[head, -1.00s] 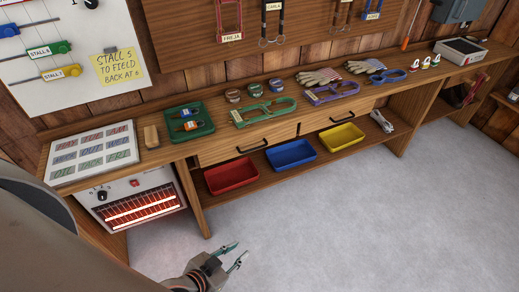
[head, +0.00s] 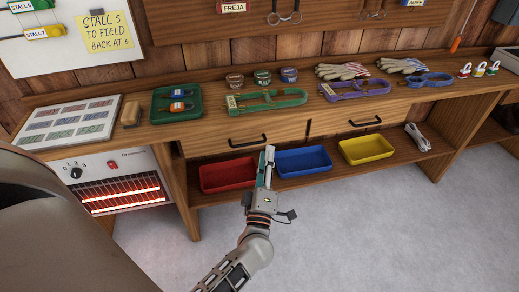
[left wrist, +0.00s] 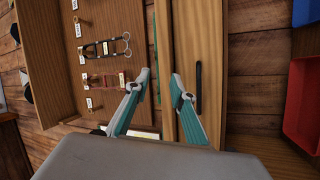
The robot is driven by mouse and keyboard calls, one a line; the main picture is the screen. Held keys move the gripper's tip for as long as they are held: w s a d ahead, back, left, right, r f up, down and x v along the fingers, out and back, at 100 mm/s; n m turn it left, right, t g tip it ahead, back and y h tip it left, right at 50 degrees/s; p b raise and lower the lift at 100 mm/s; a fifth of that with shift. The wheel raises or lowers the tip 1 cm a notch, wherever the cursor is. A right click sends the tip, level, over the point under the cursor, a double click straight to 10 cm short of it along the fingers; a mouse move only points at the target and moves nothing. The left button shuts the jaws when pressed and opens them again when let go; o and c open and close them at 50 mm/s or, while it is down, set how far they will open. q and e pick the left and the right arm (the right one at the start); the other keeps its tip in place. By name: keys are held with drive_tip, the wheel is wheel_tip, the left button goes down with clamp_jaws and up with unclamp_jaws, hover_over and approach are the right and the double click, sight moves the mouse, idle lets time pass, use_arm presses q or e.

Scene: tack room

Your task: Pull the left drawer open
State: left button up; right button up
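The left drawer (head: 215,144) is a wooden front under the bench top, closed, with a dark bar handle (head: 247,141). My left gripper (head: 267,154) points up toward the bench, its tips appearing just below and right of that handle, with no contact visible. In the left wrist view the two teal-sided fingers of the gripper (left wrist: 161,78) are spread apart with nothing between them. The dark handle (left wrist: 199,88) shows there just right of the right fingertip, outside the gap. My right gripper is not in view.
A red bin (head: 228,175), a blue bin (head: 303,161) and a yellow bin (head: 366,150) stand on the shelf below the drawers. A glowing heater (head: 118,183) is at the left. The right drawer (head: 345,119) is closed. Grey floor in front is clear.

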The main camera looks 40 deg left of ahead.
sight(249, 144)
use_arm(q)
drive_tip(key=a+f+n+g+y+b, duration=0.3)
drive_tip(key=a+f+n+g+y, duration=0.3)
drive_tip(key=n, duration=0.3)
drive_tip(key=shift+h, duration=0.3)
drive_tip(key=shift+w+d+x, duration=0.15)
drive_tip(key=shift+w+x, duration=0.05)
drive_tip(key=shift+x, duration=1.1)
drive_tip(key=shift+w+d+x, duration=0.1)
drive_tip(key=shift+w+x, duration=0.05)
drive_tip(key=shift+x, duration=1.1)
drive_tip(key=shift+w+d+x, duration=0.15)
drive_tip(key=shift+w+x, duration=0.05)
drive_tip(key=shift+x, duration=1.1)
drive_tip(key=shift+f, duration=0.2)
clamp_jaws()
